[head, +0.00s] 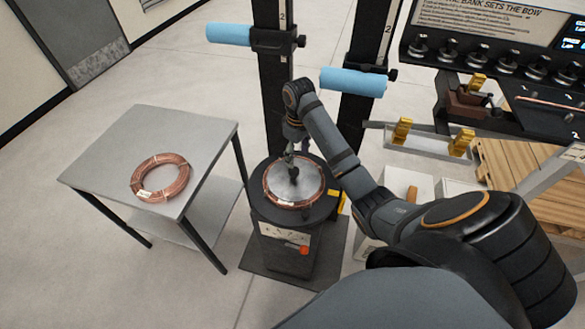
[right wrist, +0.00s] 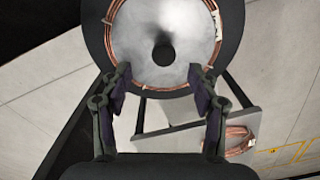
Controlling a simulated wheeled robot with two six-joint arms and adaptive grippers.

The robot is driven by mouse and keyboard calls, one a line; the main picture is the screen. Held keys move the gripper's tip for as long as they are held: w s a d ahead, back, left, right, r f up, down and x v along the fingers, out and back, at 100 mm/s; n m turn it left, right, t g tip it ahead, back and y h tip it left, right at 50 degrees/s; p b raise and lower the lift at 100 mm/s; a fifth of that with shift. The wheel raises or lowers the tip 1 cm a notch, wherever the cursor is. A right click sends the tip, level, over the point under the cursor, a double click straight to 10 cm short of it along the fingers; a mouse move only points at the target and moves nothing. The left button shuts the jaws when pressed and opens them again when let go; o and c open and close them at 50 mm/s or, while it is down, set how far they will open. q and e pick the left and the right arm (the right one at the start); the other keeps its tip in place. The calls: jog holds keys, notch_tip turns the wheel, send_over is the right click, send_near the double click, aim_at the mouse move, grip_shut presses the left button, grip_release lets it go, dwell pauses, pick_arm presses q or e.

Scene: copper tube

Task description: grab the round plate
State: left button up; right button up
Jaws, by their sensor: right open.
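The round plate (head: 284,187) is a silver-grey disc with a dark knob at its centre. It lies on a copper tube coil (head: 287,206) on top of a black round stand (head: 288,232). In the right wrist view the plate (right wrist: 182,38) fills the top middle, ringed by copper tube, with the knob (right wrist: 163,54) dark at its centre. My right gripper (head: 295,152) hangs above the plate, partly hiding it. In the right wrist view its fingers (right wrist: 162,82) are spread apart with nothing between them. My left gripper is in neither view.
A grey table (head: 205,135) at the left bears another copper coil (head: 160,178). Two black posts with blue rollers (head: 229,33) (head: 352,82) stand behind the stand. A wooden pallet (head: 505,160) and a black machine panel are at the right. Floor is clear between table and stand.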

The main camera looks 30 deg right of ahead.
aim_at(294, 170)
notch_tip(294, 170, down, 5)
jog(key=b, duration=0.3)
jog(key=shift+b, duration=0.4)
jog(key=shift+w, duration=0.2)
jog(key=shift+a+f, duration=0.1)
jog(key=shift+a+f+b, duration=0.2)
jog(key=shift+f+b, duration=0.45)
jog(key=shift+f, duration=0.15)
jog(key=shift+a+f+p, duration=0.2)
jog(key=shift+f+p, duration=0.05)
jog(key=shift+p, duration=0.35)
notch_tip(294, 170, down, 2)
jog(key=shift+w+f, duration=0.15)
jog(key=shift+f, duration=0.1)
jog(key=c, duration=0.3)
grip_shut()
